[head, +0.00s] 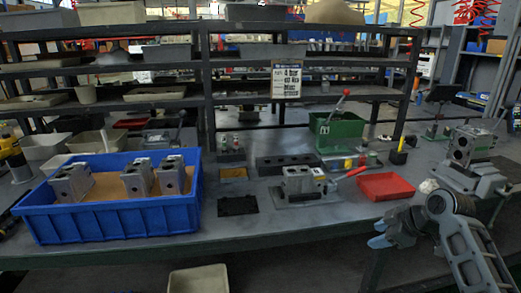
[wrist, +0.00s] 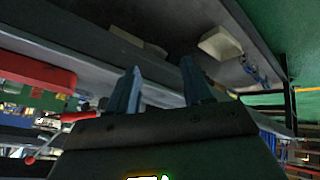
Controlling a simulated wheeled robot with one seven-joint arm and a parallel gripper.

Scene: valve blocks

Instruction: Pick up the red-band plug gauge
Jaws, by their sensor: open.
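Small parts with coloured bands lie on the bench in the head view: a yellow-banded one (head: 347,163), a red-marked one (head: 361,160) and a green-ended one (head: 371,158). The red-marked one may be the red-band plug gauge; it is too small to be sure. My gripper (head: 378,234) is at the bench's front edge, below the red tray, well apart from these parts. Its two blue-grey fingers (wrist: 160,85) stand apart and empty in the wrist view. I cannot make out the plug gauge in the wrist view.
A red tray (head: 385,187) lies between my gripper and the banded parts. A valve block fixture (head: 302,185) with a red-handled lever stands left of it, and a green box (head: 336,132) behind. A blue crate (head: 115,217) holds valve blocks at left. Another fixture (head: 470,160) stands right.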

